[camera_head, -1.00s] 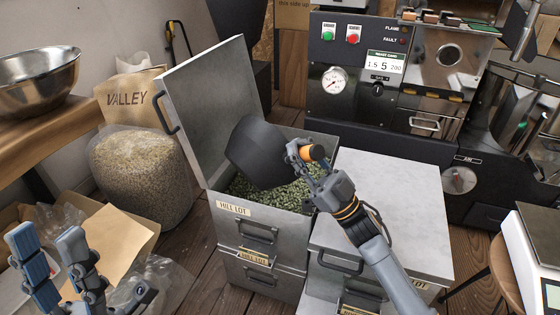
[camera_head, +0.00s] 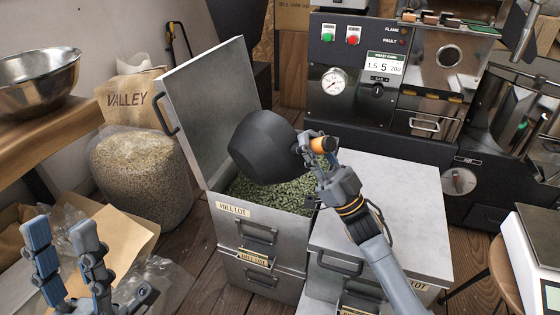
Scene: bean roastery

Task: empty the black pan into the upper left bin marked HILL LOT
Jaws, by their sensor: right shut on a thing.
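The black pan (camera_head: 265,147) is tilted above the open upper left bin (camera_head: 230,222), which is labelled HILL LOT. Its dark underside faces me, so the inside of the pan is hidden. Green beans (camera_head: 268,196) lie in the bin below it. My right gripper (camera_head: 318,146) is shut on the pan's handle, which has an orange band, at the right of the pan. My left gripper (camera_head: 62,247) is at the lower left, away from the bin, with its two fingers apart and nothing between them.
The bin's lid (camera_head: 208,95) stands raised at its left. A closed bin top (camera_head: 390,200) lies to the right. The roaster (camera_head: 350,110) stands behind. A clear bag of beans (camera_head: 140,175), a VALLEY sack (camera_head: 135,100) and a steel bowl (camera_head: 38,82) are on the left.

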